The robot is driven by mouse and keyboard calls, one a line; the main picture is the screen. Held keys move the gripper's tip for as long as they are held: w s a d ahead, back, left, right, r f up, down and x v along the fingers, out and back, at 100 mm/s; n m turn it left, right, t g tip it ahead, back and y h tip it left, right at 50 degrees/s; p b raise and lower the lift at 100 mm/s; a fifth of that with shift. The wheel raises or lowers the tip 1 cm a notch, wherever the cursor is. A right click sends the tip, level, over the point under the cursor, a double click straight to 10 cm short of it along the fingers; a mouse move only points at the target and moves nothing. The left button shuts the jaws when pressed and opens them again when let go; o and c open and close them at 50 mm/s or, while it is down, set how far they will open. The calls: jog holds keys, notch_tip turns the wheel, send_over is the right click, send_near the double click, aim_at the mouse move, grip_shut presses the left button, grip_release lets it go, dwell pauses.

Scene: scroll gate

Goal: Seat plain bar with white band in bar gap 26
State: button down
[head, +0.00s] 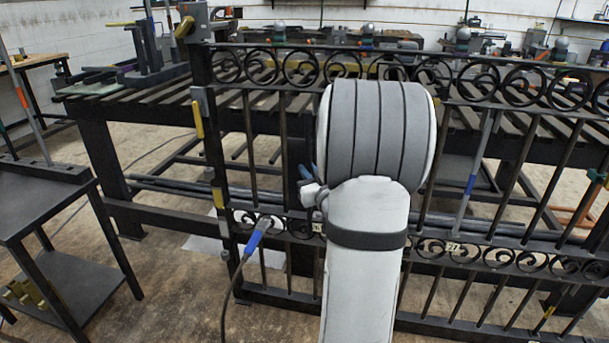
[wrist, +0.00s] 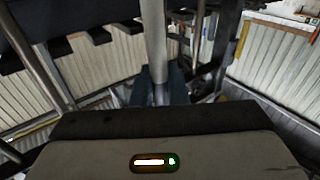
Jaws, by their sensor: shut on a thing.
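The scroll gate (head: 250,130) stands in front of a slatted bench in the head view, with rows of scrolls and dark upright bars. In the wrist view my gripper (wrist: 160,88) is shut on a light grey upright bar (wrist: 154,40). I cannot make out a white band on it. In the head view my own arm hides my gripper and the held bar. A number tag reading 27 (head: 454,248) is on the lower scroll rail. Another tag (head: 318,227) is partly covered by my arm and unreadable. I cannot see gap 26.
A grey bar with a blue band (head: 472,183) stands near tag 27. A dark side table (head: 40,200) is at the left. A blue-handled tool (head: 258,236) with a cable hangs at the lower rail. The slatted bench (head: 85,98) carries several tools.

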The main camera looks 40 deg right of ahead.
jog(key=w+d+p, duration=0.1)
jog(key=w+d, duration=0.7)
jog(key=d, duration=0.1)
jog(key=shift+d+f+p, duration=0.2)
jog(key=shift+f+p, duration=0.1)
jog(key=shift+p, duration=0.05)
dwell(0.8)
dwell(0.4)
jog(key=shift+b, duration=0.3)
jog(key=shift+s+f+b, duration=0.1)
jog(key=shift+f+b, duration=0.9)
jog(key=shift+f, duration=0.1)
dwell(1.0)
jog(key=shift+w+d+f+g+p, duration=0.1)
jog(key=shift+w+d+g+p, duration=0.2)
jog(key=shift+w+d+p, duration=0.65)
dwell(1.1)
jog(key=shift+s+a, duration=0.1)
jog(key=shift+s, duration=0.05)
jog(key=c, duration=1.7)
grip_release()
jog(key=shift+m, duration=0.3)
jog(key=o, duration=0.4)
jog(key=shift+c, duration=0.2)
